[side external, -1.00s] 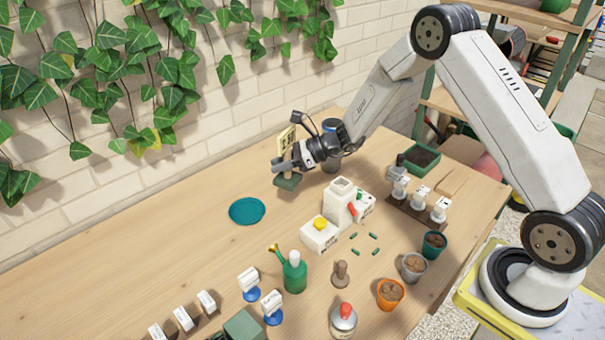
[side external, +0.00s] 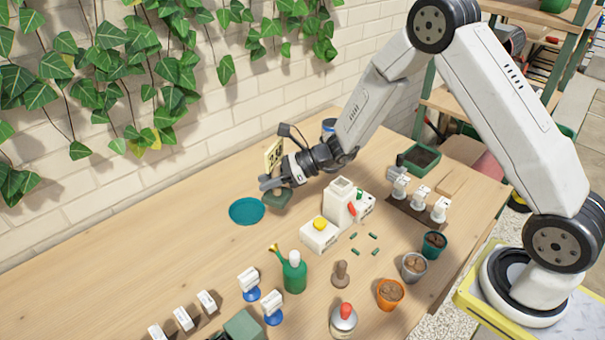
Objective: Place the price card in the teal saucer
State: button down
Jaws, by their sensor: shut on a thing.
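The price card (side external: 274,153) is a cream card with dark marks on a dark green base (side external: 277,199). My gripper (side external: 268,184) is shut on it and holds it tilted. The card and base are just right of the teal saucer (side external: 236,213). The base looks close to the saucer's right edge; I cannot tell its height above the table. The saucer is a round, flat dish on the table near the wall, and it looks empty. My fingers partly hide the middle of the price card.
A white machine with a yellow button (side external: 320,234) stands right of the saucer. Several pots, including an orange pot (side external: 390,294), line the right front. The table left of the saucer is clear. A brick wall with ivy stands behind.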

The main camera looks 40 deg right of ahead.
jog(key=shift+w+a+f, duration=0.3)
jog(key=shift+w+f, duration=1.1)
jog(key=shift+w, duration=0.5)
jog(key=shift+w+a+f, duration=0.3)
jog(key=shift+w+f, duration=1.15)
jog(key=shift+w, duration=0.5)
jog(key=shift+w+a+f, duration=0.3)
jog(key=shift+w+f, duration=1.1)
jog(key=shift+w, duration=0.5)
jog(key=shift+w+f, duration=0.15)
jog(key=shift+f, duration=1.6)
jog(key=shift+f, duration=0.15)
jog(key=shift+c, duration=2.4)
grip_release()
